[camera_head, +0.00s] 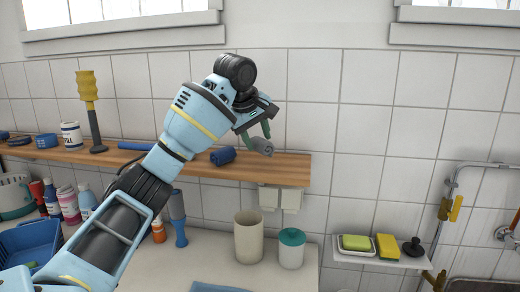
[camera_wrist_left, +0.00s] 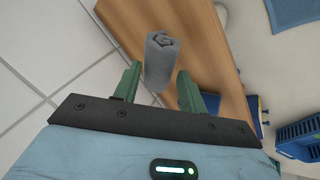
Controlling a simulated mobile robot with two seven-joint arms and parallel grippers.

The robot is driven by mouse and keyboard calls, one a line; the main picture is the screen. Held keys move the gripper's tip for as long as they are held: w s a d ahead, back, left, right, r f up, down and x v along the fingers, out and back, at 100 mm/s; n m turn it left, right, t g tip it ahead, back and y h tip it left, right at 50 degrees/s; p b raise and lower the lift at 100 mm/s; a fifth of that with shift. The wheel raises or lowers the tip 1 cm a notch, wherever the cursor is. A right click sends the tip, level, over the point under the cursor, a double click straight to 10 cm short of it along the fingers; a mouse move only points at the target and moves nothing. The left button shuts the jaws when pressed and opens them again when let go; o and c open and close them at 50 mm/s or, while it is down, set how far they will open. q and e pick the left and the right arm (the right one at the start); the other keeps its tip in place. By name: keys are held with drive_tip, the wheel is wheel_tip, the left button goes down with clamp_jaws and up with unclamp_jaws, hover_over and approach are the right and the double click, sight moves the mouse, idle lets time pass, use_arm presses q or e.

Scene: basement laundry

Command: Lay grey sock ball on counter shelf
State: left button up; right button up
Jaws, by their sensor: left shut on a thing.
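The grey sock ball (camera_head: 261,147) is a small rolled bundle at the tip of my left gripper (camera_head: 254,137). The left wrist view shows the grey roll (camera_wrist_left: 161,58) at the ends of the two green fingers of my left gripper (camera_wrist_left: 160,84), which is shut on it. The wooden shelf (camera_head: 290,166) runs along the tiled wall above the counter. The sock ball appears over the shelf's right end; the exact gap between them is hard to tell. My right gripper is not in view.
A dark blue rolled item (camera_head: 223,156) lies on the shelf left of the sock ball. Farther left stand a yellow-topped object (camera_head: 87,86) and a white-and-blue tin (camera_head: 72,134). A beige cup (camera_head: 248,238) and teal-lidded jar (camera_head: 291,249) stand below. The shelf's right end looks bare.

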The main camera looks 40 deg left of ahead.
sight(258, 142)
use_arm(q)
drive_tip(key=shift+w+d, duration=0.15)
drive_tip(key=shift+w, duration=0.4)
wheel_tip(258, 142, down, 4)
drive_tip(key=shift+r, duration=0.2)
drive_tip(key=shift+s, duration=0.1)
drive_tip(key=o, duration=1)
drive_tip(key=v, duration=1.2)
drive_tip(key=shift+f, duration=0.1)
